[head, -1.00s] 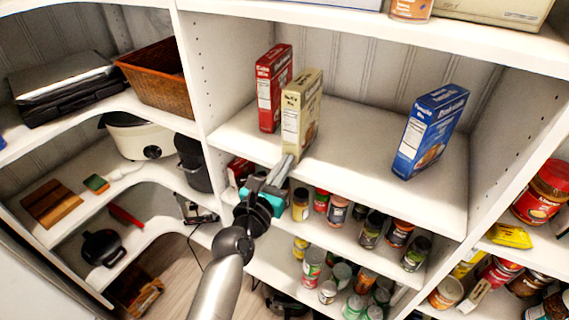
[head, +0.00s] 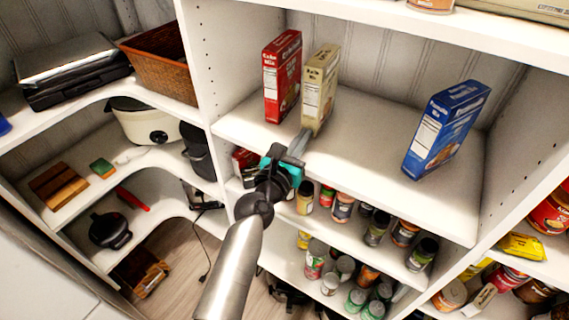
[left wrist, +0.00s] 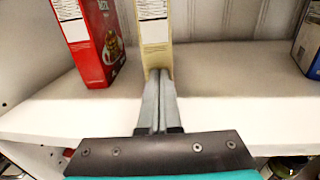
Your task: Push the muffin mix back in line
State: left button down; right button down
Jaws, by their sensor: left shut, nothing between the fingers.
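The beige box (head: 320,88), which I take to be the muffin mix, stands upright on the middle shelf (head: 370,165). Its lower part also shows in the left wrist view (left wrist: 154,35). My left gripper (head: 304,136) is shut and empty, with its tips at the box's lower front, touching or nearly so. In the left wrist view the closed fingers (left wrist: 160,78) point at the box's lower front. The red cake mix box (head: 282,76) stands upright just left of it, with a narrow gap. My right gripper is not in view.
A blue box (head: 445,130) stands farther right on the same shelf, with clear shelf between. A white upright panel (head: 205,80) bounds the shelf on the left. Spice jars (head: 376,228) fill the shelf below. A shelf (head: 400,22) runs overhead.

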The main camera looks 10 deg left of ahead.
pick_arm(q)
jog(key=b+v, duration=0.1)
jog(key=v, duration=1.4)
jog(key=shift+s, duration=0.1)
jog(key=s+f+m+g+b, duration=0.3)
jog(key=f+m, duration=0.2)
jog(key=f, duration=0.8)
jog(key=s+f+m+g+y+b, duration=0.1)
jog(key=s+f+m+g+b, duration=0.15)
jog(key=f+m, duration=0.7)
jog(key=s+f+m+g+b, duration=0.2)
jog(key=s+f+g, duration=0.1)
jog(key=f, duration=1.3)
jog(key=s+a+f+m+g+y+b, duration=0.1)
jog(key=s+a+f+m+g+b, duration=0.3)
jog(key=s+f+m, duration=0.5)
jog(key=s+a+f+m+g+y+b, duration=0.2)
jog(key=s+a+f+m+g+b, duration=0.2)
jog(key=s+f+m, duration=0.6)
jog(key=s+f, duration=0.7)
jog(key=shift+s+a, duration=0.25)
jog(key=shift+s, duration=0.1)
jog(key=shift+f, duration=0.1)
